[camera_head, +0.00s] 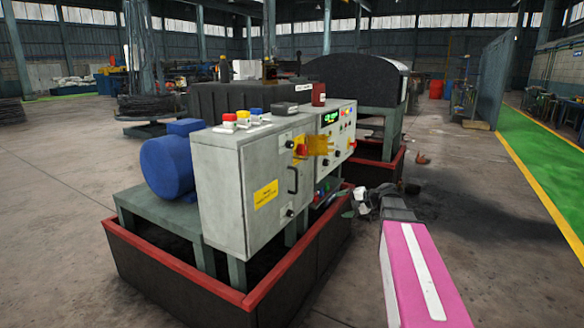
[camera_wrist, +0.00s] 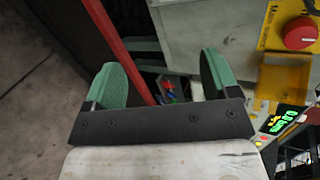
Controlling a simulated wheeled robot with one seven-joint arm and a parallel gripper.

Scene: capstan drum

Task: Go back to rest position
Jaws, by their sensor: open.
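My gripper (camera_wrist: 163,82) is open and empty in the wrist view, with its two green fingers spread wide. Between and beyond them are a red frame edge (camera_wrist: 128,50) and the lower side of the grey control cabinet (camera_wrist: 208,32). In the head view my pink arm comes in from the lower right and its end is beside the cabinet (camera_head: 232,180), right of the panel; the fingers are too small to make out there. A red mushroom button (camera_wrist: 299,33) on a yellow plate and an orange-yellow cover (camera_wrist: 285,78) are right of the gripper.
A red-rimmed base (camera_head: 170,262) carries the cabinet and a blue motor (camera_head: 168,165). A dark, round-topped machine (camera_head: 350,75) stands behind. A grey partition (camera_head: 492,85) and green walkway (camera_head: 545,160) are at right. Open floor (camera_head: 50,190) lies at left.

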